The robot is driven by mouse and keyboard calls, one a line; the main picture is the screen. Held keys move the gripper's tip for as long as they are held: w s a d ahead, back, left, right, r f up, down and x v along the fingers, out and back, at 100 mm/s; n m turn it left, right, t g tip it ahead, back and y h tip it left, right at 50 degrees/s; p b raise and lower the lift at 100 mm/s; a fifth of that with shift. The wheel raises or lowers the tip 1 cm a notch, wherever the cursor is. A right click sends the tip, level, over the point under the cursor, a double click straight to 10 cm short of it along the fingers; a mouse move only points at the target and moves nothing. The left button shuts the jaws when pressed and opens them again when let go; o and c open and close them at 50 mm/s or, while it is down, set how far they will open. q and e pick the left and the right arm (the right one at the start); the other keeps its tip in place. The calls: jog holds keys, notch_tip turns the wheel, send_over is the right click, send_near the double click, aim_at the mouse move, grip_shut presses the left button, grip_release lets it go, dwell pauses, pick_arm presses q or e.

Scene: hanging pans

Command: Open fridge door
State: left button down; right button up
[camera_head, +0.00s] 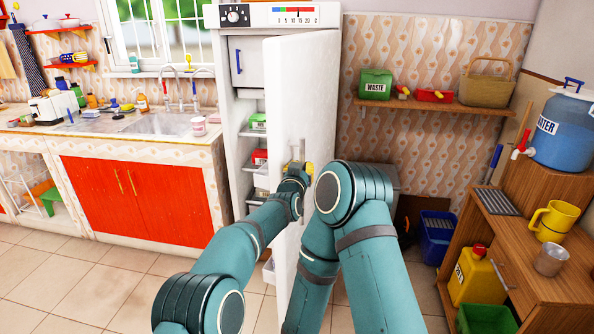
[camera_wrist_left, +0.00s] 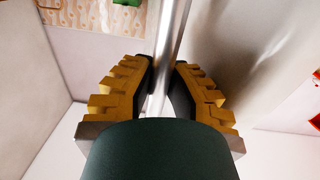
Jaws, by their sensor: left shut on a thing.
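The white fridge (camera_head: 228,120) stands in the middle of the head view. Its door (camera_head: 300,85) is ajar, swung out toward me, and the shelves inside show at the left of it. My left gripper (camera_head: 299,168) is at the door's handle. In the left wrist view the left gripper's yellow-and-black fingers (camera_wrist_left: 163,95) are shut around the metal handle bar (camera_wrist_left: 172,40). My right arm is raised in front of the door, and its gripper does not show.
A sink counter (camera_head: 110,140) with red cupboards stands at the left. A wooden unit (camera_head: 520,240) with a blue water container (camera_head: 567,125) stands at the right. Some tiled floor is clear at lower left.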

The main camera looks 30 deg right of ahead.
pick_arm(q)
jog(key=shift+s+d+f, duration=0.15)
jog(key=shift+s+d, duration=0.15)
dwell(0.4)
jog(key=c, duration=0.9)
grip_release()
jog(key=shift+s+a, duration=0.15)
jog(key=v, duration=1.1)
jog(key=shift+s+a, duration=0.2)
jog(key=shift+s, duration=0.1)
